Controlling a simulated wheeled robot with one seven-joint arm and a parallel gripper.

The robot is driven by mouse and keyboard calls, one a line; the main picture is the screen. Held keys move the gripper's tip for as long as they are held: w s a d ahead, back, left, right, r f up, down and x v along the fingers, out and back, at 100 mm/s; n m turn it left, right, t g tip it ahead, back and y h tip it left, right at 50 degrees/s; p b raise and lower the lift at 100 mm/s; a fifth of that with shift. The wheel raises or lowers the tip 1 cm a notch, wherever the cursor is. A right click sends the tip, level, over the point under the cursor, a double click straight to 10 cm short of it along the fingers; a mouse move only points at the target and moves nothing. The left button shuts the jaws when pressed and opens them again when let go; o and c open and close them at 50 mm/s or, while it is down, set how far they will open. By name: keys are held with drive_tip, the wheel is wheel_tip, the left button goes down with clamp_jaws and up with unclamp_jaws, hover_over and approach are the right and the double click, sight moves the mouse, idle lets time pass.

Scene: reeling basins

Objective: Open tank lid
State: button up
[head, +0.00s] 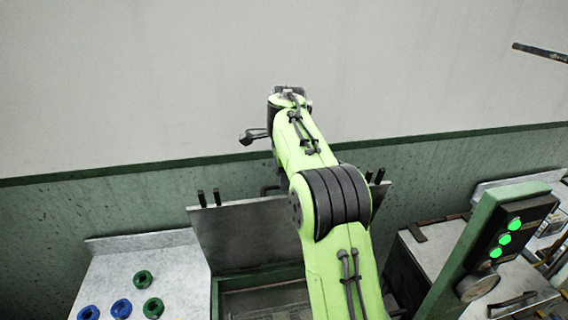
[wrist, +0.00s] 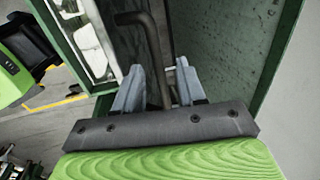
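In the head view, the tank lid (head: 245,237), a grey metal panel, stands upright at the back of a green-framed tank (head: 262,277). The tank's top is uncovered in front of it; my green arm hides part of both. My gripper is mostly hidden behind my arm in the head view. In the wrist view, my gripper (wrist: 155,85) has its two grey fingers apart, one on each side of a dark bent rod handle (wrist: 148,38). I see a small gap beside the rod on the left; contact on the right is unclear.
A sloped pale panel with blue (head: 121,308) and green (head: 143,279) rings lies left of the tank. A green post with lit green buttons (head: 504,238) stands close on the right. The wall (head: 150,90) is behind the lid.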

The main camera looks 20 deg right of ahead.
wheel_tip(320, 180, up, 8)
drive_tip(key=s, duration=0.1)
drive_tip(key=shift+s+a+r, duration=0.2)
drive_tip(key=shift+s+a, duration=0.05)
drive_tip(key=shift+s, duration=0.05)
